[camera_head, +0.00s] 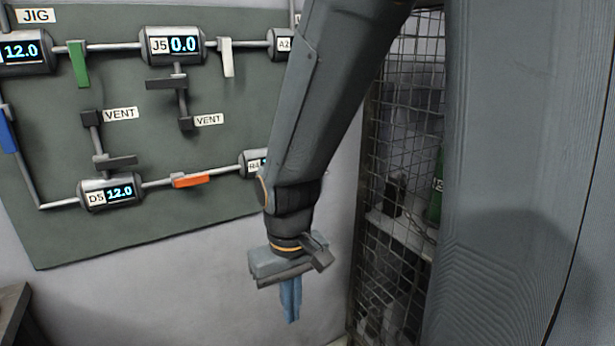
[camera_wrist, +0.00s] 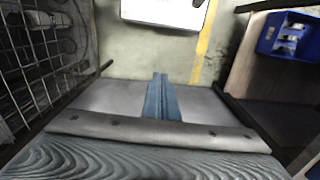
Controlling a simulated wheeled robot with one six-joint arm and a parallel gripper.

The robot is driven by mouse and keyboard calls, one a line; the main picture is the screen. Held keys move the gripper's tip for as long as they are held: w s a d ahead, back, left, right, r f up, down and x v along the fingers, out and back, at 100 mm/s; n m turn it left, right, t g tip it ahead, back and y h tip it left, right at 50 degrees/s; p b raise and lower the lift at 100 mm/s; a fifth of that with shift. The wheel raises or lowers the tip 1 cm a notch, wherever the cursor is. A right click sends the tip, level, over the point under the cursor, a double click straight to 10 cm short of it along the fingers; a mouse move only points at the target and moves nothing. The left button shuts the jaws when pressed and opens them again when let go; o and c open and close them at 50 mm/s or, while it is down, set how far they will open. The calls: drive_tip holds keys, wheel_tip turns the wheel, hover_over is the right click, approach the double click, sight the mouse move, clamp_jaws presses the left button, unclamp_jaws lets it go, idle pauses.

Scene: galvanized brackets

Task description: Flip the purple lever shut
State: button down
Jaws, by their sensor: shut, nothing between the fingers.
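I see no purple lever in either view. The lever board (camera_head: 150,225) on the wall carries a green lever (camera_head: 78,64) hanging down, a white lever (camera_head: 227,58) hanging down, an orange lever (camera_head: 190,180) lying along its pipe, and a blue lever (camera_head: 7,130) at the left edge. My gripper (camera_head: 291,312) points down in front of the wall, right of and below the board, touching nothing. Its blue fingers are together and empty, as the wrist view also shows (camera_wrist: 161,82). My arm hides part of the board's right side.
A wire mesh cage (camera_head: 385,190) stands to the right, with a green cylinder (camera_head: 436,190) inside. A dark table corner (camera_head: 12,305) is at lower left. In the wrist view, a blue crate (camera_wrist: 288,37) sits at upper right and a yellow floor line (camera_wrist: 204,40) runs past.

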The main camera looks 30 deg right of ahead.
drive_tip(key=w+d+r+t+p, duration=0.1)
drive_tip(key=w+d+r+t, duration=0.2)
drive_tip(key=w+d, duration=0.35)
drive_tip(key=w+d+r+t+h+p, duration=0.1)
drive_tip(key=w+d+r+t, duration=0.1)
drive_tip(key=w+d+t, duration=0.4)
drive_tip(key=w+d+r+t+p, duration=0.1)
drive_tip(key=w+d+r+p, duration=0.2)
drive_tip(key=w, duration=0.4)
drive_tip(key=w+d+r+t+y, duration=0.1)
drive_tip(key=w+d+r+t, duration=0.2)
drive_tip(key=d+r+t, duration=0.2)
wheel_tip(320, 180, up, 3)
drive_tip(key=shift+d+y, duration=0.25)
drive_tip(key=shift+y, duration=0.05)
drive_tip(key=w+f+p, duration=0.3)
drive_tip(key=w+f, duration=0.3)
drive_tip(key=w, duration=0.3)
drive_tip(key=shift+w+a+f, duration=0.2)
drive_tip(key=shift+w, duration=0.1)
drive_tip(key=shift+f+n+b, duration=0.15)
drive_tip(key=shift+n+b, duration=0.15)
